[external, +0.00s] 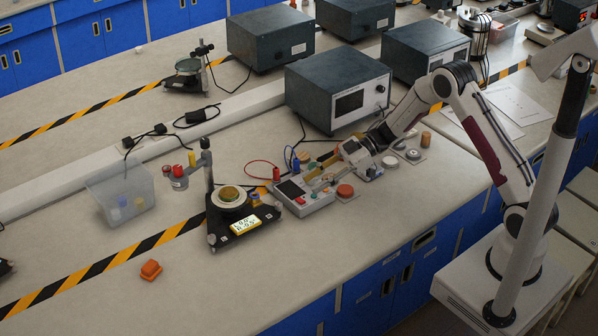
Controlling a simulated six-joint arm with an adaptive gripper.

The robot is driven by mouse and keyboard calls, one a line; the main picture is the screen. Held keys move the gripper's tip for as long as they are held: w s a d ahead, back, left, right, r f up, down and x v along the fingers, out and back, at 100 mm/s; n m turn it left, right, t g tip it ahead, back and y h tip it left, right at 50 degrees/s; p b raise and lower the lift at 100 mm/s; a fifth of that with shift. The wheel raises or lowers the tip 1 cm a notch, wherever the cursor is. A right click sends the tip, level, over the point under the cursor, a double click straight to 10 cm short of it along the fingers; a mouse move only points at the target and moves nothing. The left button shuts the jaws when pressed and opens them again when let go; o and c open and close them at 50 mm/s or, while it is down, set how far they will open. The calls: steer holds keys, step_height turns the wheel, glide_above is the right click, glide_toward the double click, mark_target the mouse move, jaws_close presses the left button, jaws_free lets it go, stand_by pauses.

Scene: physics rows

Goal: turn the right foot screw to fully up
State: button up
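A black triangular base (222,242) with a round brass-coloured dish and an upright post stands on the bench left of centre. A yellow digital readout (245,225) lies on its front part; its figures are too small to read surely. The right foot screw is too small to make out clearly at the base's right corner, so I cannot tell its height. My gripper (326,172) is to the right of the base, low over the white meter box, and apart from the base. Its fingers blend into the clutter, so I cannot see whether they are open or hold anything.
A white meter box (308,202) with red and blue leads stands between the base and my arm. A red-topped button (345,190) is beside it. A clear bin (121,194) stands left, an orange block (151,270) front left.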

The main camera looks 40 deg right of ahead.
mark_target(279, 203)
steer(key=a+m+t, duration=0.1)
steer(key=s+a+f+m+t+h, duration=0.1)
steer(key=a+m+t, duration=0.1)
steer(key=s+a+m+t+h, duration=0.1)
steer(key=m+t, duration=0.1)
steer(key=shift+a+f, duration=0.3)
steer(key=shift+w+d, duration=0.1)
steer(key=shift+d, duration=0.05)
steer(key=shift+f, duration=0.1)
stand_by(0.5)
steer(key=shift+x, duration=3.95)
steer(key=shift+d, duration=0.1)
jaws_close()
